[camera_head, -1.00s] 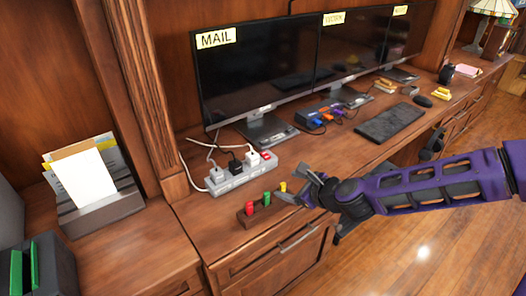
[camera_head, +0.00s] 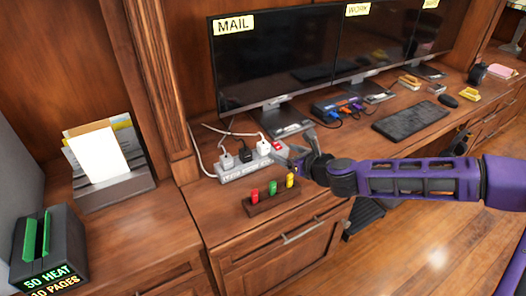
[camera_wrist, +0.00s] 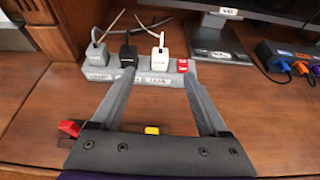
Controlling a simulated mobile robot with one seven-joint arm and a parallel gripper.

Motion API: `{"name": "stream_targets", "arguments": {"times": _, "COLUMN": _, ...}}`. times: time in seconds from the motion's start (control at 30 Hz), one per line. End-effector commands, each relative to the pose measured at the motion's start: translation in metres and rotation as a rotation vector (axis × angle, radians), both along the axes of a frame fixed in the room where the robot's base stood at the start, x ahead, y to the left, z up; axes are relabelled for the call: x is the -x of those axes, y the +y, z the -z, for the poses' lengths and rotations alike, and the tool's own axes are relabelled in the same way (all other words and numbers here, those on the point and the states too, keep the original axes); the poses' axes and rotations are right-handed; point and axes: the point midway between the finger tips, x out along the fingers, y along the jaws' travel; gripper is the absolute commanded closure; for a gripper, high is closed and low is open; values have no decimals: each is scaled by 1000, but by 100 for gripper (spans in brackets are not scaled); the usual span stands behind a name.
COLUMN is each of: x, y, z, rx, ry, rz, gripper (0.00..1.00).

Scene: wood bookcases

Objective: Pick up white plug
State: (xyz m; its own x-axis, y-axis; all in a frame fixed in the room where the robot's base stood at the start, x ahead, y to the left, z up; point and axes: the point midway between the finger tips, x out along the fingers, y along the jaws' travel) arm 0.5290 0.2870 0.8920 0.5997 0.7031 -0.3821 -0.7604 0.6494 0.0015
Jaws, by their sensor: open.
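The white plug (camera_head: 263,148) stands in a grey power strip (camera_head: 233,175) on the desk, between a black plug (camera_head: 245,156) and a red switch (camera_head: 278,146). In the wrist view the white plug (camera_wrist: 159,57) stands upright with a white cord, beyond and roughly centred between the fingertips. My gripper (camera_wrist: 160,80) is open and empty, its fingers pointing at the strip (camera_wrist: 157,76). In the head view my gripper (camera_head: 292,163) is at the strip's right; its fingers are partly unclear.
A wooden rack (camera_head: 272,202) with red, green and yellow pieces sits in front of the strip, under my gripper. A monitor (camera_head: 272,60) and its stand (camera_head: 286,120) are behind.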

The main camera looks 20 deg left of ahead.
Motion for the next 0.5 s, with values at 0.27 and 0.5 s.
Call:
{"name": "stream_targets", "arguments": {"times": 0.27, "x": -31, "y": 36, "z": 21, "rx": 1, "ry": 0, "rz": 0, "gripper": 22}}
{"name": "stream_targets", "arguments": {"times": 0.5, "x": -40, "y": 48, "z": 28, "rx": 2, "ry": 0, "rz": -2, "gripper": 22}}
